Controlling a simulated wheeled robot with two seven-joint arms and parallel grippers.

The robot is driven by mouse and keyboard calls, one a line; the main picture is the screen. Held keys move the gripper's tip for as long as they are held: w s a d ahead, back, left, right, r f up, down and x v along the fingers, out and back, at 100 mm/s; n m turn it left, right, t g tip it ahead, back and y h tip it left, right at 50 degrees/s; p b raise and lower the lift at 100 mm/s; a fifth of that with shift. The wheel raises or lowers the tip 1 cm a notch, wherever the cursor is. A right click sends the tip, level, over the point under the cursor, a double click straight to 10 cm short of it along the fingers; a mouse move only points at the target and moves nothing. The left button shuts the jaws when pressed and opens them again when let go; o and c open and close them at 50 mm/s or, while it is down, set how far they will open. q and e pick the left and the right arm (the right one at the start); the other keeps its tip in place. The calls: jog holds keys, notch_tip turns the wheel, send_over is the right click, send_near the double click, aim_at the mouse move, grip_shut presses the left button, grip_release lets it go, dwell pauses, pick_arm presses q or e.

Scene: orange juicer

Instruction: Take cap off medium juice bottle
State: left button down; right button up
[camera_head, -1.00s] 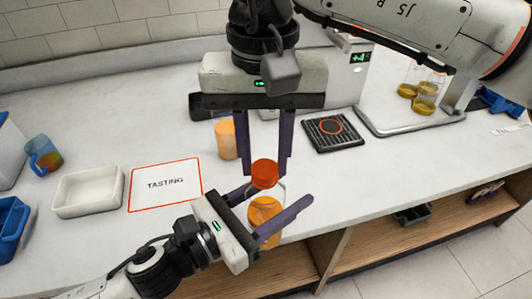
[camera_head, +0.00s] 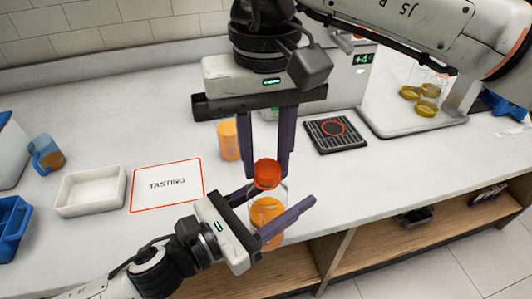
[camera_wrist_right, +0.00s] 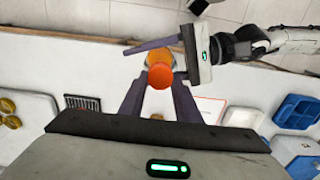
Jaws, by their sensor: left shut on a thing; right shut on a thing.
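The medium juice bottle (camera_head: 267,212) is clear with orange juice inside and stands upright near the counter's front edge. Its orange-red cap (camera_head: 267,173) sits on top; it also shows in the right wrist view (camera_wrist_right: 160,76). My left gripper (camera_head: 282,196) comes in from the side and is shut around the bottle's body. My right gripper (camera_head: 268,174) points down from above and is shut on the cap, one purple finger on each side. The right wrist view shows the cap between the fingertips (camera_wrist_right: 160,80). The cap hides the bottle's neck.
An orange juice glass (camera_head: 228,140) stands just behind, left of the right gripper. A TASTING card (camera_head: 167,200) and white tray (camera_head: 92,172) lie left. A black drip grate (camera_head: 335,148) is to the right. Open shelves lie below the front edge.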

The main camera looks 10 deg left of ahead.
jog(key=shift+r, duration=1)
